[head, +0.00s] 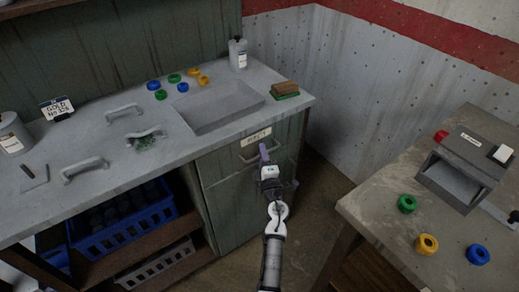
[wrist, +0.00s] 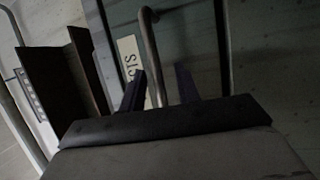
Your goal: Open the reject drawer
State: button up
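The reject drawer (head: 229,162) is the green front under the counter's right end, and it looks shut. Its pale label (head: 255,137) also shows sideways in the wrist view (wrist: 128,61). The metal bar handle (wrist: 150,42) runs down the wrist view; in the head view, my gripper partly covers it. My gripper (head: 265,155) is at the drawer front. In the wrist view, its two dark purple fingers (wrist: 160,90) are apart, with the handle's lower part showing between them. I cannot tell whether they touch it.
The counter (head: 222,133) holds a sink (head: 222,107), loose handles, coloured rings and a sponge (head: 285,89). A blue crate (head: 125,228) sits on the shelf at left. A second table (head: 385,215) with a grey device (head: 463,170) stands at right. Floor between is clear.

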jog(key=shift+w, duration=0.15)
jog(key=shift+r, duration=0.1)
grip_shut()
jog(key=s+d+p, duration=0.3)
jog(key=s+d, duration=0.5)
jog(key=s, duration=0.3)
jog(key=shift+s+d, duration=0.2)
jog(key=shift+s, duration=0.15)
grip_release()
